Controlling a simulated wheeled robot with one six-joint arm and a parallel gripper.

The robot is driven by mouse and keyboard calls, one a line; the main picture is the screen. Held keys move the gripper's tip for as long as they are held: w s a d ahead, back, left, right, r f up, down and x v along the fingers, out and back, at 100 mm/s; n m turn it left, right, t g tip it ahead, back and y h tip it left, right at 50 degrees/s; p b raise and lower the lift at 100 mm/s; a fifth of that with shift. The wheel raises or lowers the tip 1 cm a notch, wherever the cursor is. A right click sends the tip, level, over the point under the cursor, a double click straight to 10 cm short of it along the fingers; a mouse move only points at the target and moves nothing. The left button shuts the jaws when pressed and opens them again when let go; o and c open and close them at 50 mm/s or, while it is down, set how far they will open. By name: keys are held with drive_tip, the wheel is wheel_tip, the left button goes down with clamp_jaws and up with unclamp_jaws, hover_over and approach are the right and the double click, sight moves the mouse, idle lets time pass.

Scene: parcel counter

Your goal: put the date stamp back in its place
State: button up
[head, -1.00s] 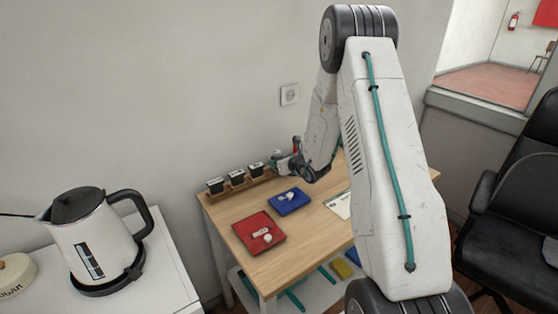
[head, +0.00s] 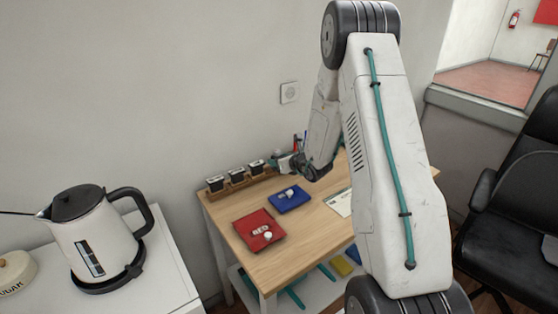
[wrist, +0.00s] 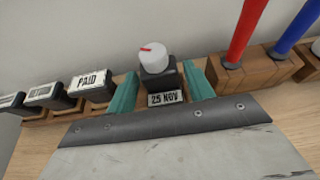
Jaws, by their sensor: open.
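The date stamp (wrist: 162,84), a black block with a white knob and a "25 NOV" label, stands upright between my gripper's fingers in the wrist view. It appears to sit in a slot of the wooden rack (wrist: 64,113), to the right of the PAID stamp (wrist: 92,84). Its foot is partly hidden by my gripper's dark edge. My gripper (wrist: 161,90) is open, with one teal finger on each side of the stamp and small gaps visible. In the head view my gripper (head: 284,162) is at the rack's right end, and the date stamp is hard to make out there.
Several black stamps (head: 236,175) stand in the rack to the left. A wooden holder (wrist: 240,79) with a red and a blue pen is close on the right. A red pad (head: 247,240) and a blue pad (head: 299,203) lie on the table, small white-topped items on them.

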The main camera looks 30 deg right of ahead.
drive_tip(key=shift+v, duration=2.25)
drive_tip(key=o, duration=0.6)
drive_tip(key=shift+s, duration=0.1)
